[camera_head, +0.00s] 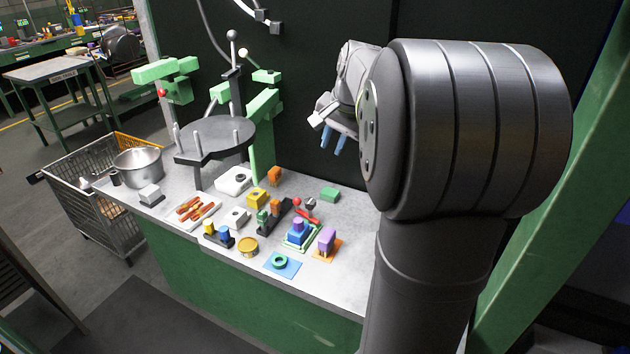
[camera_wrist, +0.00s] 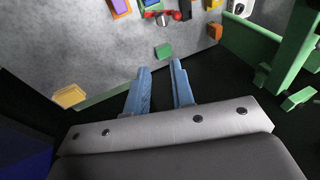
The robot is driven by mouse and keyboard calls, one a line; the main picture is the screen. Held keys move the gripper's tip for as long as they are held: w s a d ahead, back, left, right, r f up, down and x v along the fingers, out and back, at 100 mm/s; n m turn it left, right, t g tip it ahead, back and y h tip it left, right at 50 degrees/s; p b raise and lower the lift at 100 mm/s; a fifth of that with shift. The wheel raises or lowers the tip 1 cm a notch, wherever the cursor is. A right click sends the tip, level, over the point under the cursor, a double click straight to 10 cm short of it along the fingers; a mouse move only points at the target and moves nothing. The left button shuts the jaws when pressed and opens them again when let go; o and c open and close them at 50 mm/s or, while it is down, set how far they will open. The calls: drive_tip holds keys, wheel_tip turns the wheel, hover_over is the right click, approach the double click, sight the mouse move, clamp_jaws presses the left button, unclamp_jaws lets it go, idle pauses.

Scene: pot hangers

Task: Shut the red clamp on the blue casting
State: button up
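The blue casting (camera_head: 297,232) stands on a green-edged plate near the front of the bench, with a purple top. The red clamp (camera_head: 312,217) is just behind it, with a red handle, a red knob and a grey body; I cannot tell its exact state. In the wrist view, the red clamp (camera_wrist: 176,15) shows at the top edge, and the blue casting (camera_wrist: 151,3) is mostly cut off there. My gripper (camera_head: 331,147) is raised above and behind the clamp, well apart from it. Its two blue fingers (camera_wrist: 160,68) are spread with nothing between them.
A green block (camera_head: 330,194) lies behind the clamp. A purple piece (camera_head: 327,240) on an orange plate stands to the right of the casting. A yellow block (camera_head: 256,198) and a grey round table (camera_head: 215,138) are to the left. A green post (camera_head: 262,130) rises at the back.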

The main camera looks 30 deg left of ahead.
drive_tip(key=a+f+n, duration=0.1)
drive_tip(key=a+f, duration=0.1)
drive_tip(key=f, duration=0.1)
drive_tip(key=s+a+f+n+t+h, duration=0.1)
drive_tip(key=a+f+n, duration=0.1)
drive_tip(key=f, duration=0.1)
drive_tip(key=a+f+n+t+h, duration=0.1)
drive_tip(key=a+f, duration=0.1)
drive_tip(key=f, duration=0.1)
drive_tip(key=shift+s+a+f+n, duration=0.15)
drive_tip(key=shift+s+a+n, duration=0.05)
drive_tip(key=shift+n, duration=0.1)
clamp_jaws()
drive_tip(key=s+a+f+n+t, duration=0.2)
drive_tip(key=s+a+f+n, duration=0.3)
drive_tip(key=a+f+n, duration=0.2)
drive_tip(key=shift+a+f+t, duration=0.2)
drive_tip(key=shift+a+t, duration=0.1)
drive_tip(key=shift+a, duration=0.7)
